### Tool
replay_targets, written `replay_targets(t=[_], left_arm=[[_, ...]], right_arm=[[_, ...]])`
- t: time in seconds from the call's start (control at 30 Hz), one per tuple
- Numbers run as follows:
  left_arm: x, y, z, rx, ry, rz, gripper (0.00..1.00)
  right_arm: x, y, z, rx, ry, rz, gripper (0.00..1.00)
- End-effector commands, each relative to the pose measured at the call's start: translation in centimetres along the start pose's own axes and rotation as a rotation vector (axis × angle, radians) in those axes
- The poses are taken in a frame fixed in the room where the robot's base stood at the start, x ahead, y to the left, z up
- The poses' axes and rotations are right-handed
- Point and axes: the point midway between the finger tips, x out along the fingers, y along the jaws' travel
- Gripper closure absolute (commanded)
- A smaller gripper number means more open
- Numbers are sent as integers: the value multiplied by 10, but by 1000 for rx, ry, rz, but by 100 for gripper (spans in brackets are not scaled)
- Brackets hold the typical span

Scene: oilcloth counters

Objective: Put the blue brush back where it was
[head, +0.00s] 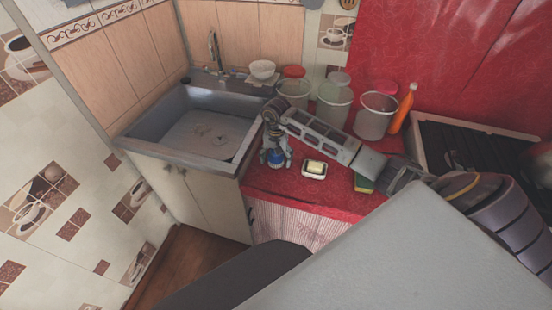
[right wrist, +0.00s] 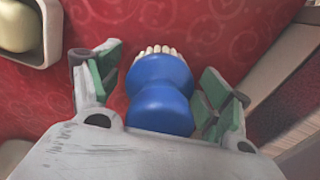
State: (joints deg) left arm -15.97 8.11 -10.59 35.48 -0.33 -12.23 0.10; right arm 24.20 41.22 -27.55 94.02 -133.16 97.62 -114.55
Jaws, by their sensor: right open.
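The blue brush (head: 276,158) is on the red counter (head: 270,182), close to the sink's right side. In the right wrist view the brush (right wrist: 158,85) shows a rounded blue body with pale bristles at its far end. My right gripper (head: 275,153) is over the brush with its fingers apart. In the right wrist view the green-padded fingers of the gripper (right wrist: 160,88) stand on either side of the brush, with gaps visible on both sides. The lower part of the brush is hidden by the gripper's body. My left gripper is not seen.
A small dish (head: 306,174) with a yellow soap bar (head: 316,166) sits right of the brush. A green and yellow sponge (head: 363,183) lies farther right. The sink (head: 170,150) is at left. Several containers and an orange bottle (head: 403,108) stand behind.

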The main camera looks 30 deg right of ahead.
Motion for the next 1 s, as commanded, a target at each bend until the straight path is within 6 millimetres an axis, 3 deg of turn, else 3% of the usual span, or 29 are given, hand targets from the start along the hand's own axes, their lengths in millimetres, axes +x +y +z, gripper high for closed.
replay_targets(t=[0.37,1.0], left_arm=[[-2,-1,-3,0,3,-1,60],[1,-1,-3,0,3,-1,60]], right_arm=[[-8,0,-1,0,2,-1,22],[-94,0,-1,0,3,-1,22]])
